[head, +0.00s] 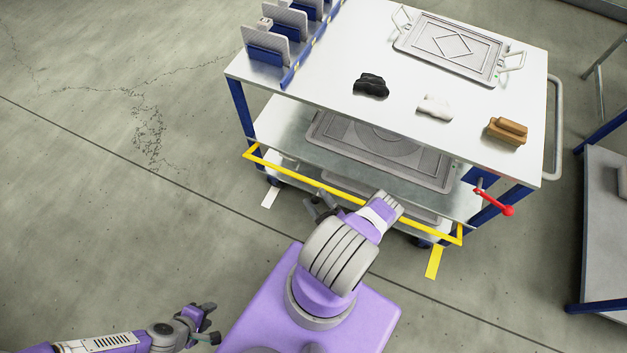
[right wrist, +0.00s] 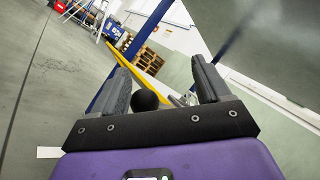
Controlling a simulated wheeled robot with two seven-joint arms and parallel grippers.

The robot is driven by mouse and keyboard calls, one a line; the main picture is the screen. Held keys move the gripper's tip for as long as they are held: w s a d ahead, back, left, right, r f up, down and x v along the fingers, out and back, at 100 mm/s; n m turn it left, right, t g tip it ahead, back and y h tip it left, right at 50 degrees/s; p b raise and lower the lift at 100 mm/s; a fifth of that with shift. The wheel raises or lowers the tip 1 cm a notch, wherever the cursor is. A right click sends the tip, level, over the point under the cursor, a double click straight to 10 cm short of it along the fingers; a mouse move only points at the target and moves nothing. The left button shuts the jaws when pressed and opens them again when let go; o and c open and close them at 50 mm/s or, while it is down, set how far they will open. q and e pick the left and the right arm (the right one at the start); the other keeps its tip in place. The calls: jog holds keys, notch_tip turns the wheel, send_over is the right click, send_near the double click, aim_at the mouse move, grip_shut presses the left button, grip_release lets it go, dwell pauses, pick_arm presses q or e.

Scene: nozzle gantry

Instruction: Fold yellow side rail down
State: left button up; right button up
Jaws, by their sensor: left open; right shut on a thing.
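The yellow side rail (head: 300,175) runs along the near long side of the trolley at about lower-shelf height, with short end arms toward the frame. It stands out from the side. My right gripper (head: 322,207) is at the rail's near side, partly hidden by my own wrist. In the right wrist view, a round black knob (right wrist: 145,100) sits between the fingers of my right gripper (right wrist: 163,82), closer to the left finger. A yellow bar (right wrist: 131,47) shows beyond. My left gripper (head: 207,323) is open and empty at lower left, away from the trolley.
The trolley top (head: 330,110) carries a grey tray (head: 450,48), a black item (head: 371,85), a white item (head: 435,106) and a brown block (head: 507,131). A red lever (head: 494,200) sticks out at the right corner. Floor at left is clear; another bench stands at right.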

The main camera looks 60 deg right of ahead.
jog(key=s, duration=0.1)
jog(key=s+f+b, duration=0.1)
jog(key=s, duration=0.1)
jog(key=s+f+b, duration=0.1)
jog(key=shift+s+f, duration=0.25)
jog(key=shift+s, duration=0.15)
jog(key=shift+a, duration=0.1)
jog(key=shift+b, duration=0.35)
dwell(0.3)
